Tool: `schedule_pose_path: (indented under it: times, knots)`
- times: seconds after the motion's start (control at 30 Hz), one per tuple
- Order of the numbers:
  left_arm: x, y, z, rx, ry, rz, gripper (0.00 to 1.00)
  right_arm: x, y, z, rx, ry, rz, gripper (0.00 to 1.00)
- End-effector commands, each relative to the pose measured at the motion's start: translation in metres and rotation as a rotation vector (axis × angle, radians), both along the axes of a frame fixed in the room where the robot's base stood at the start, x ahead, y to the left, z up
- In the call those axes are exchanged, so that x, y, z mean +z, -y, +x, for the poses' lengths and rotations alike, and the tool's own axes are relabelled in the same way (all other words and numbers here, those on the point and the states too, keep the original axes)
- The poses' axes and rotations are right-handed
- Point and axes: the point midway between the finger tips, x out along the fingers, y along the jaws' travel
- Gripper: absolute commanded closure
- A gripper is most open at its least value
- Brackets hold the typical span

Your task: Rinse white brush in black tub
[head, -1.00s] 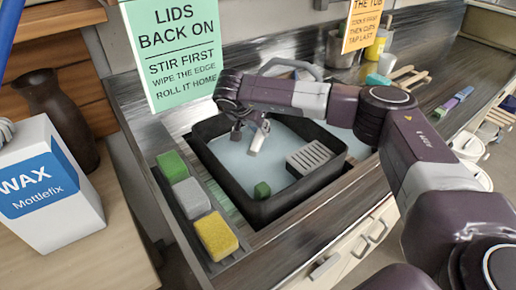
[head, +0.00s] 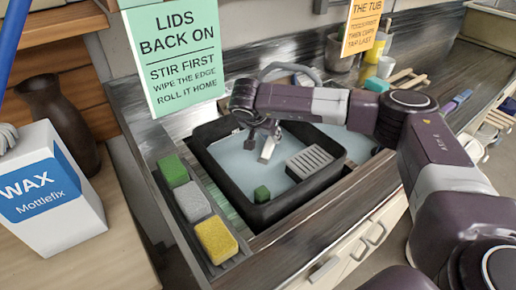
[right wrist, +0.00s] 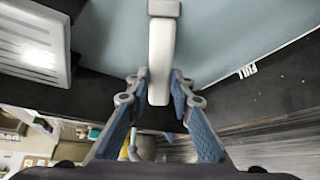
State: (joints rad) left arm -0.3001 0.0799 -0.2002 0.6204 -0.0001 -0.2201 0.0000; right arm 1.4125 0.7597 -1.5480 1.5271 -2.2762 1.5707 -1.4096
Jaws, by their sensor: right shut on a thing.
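The black tub (head: 214,172) sits in the counter and holds pale blue water (head: 232,158). My right gripper (head: 262,127) is over the tub, shut on the white brush (head: 268,148). The brush hangs from the fingers, pointing down towards the water. I cannot tell whether its tip touches the water. In the right wrist view, the white brush (right wrist: 161,50) runs out from between the fingers (right wrist: 158,92) to a grey end, with the water behind it. My left gripper is not in view.
A wax carton (head: 45,190) stands at left. A hanging sign (head: 172,55) is behind.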

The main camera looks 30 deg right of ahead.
Motion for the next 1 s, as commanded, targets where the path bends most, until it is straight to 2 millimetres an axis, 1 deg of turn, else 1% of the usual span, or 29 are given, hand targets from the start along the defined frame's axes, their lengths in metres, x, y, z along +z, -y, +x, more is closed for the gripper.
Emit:
schedule_pose_path:
  times: [0.1, 0.33, 0.47, 1.0]
  knots:
    - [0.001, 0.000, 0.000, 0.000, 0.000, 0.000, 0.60, 0.000, 0.003, -0.004, 0.001, 0.000, 0.000, 1.00]
    - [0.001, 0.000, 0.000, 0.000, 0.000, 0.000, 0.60, 0.000, 0.002, -0.004, 0.001, 0.000, 0.000, 1.00]
    - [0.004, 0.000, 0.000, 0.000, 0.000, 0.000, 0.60, 0.004, 0.002, -0.003, 0.001, 0.001, 0.000, 1.00]
    - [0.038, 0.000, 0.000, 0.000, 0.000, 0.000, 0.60, 0.057, 0.002, -0.003, 0.001, 0.001, -0.001, 1.00]
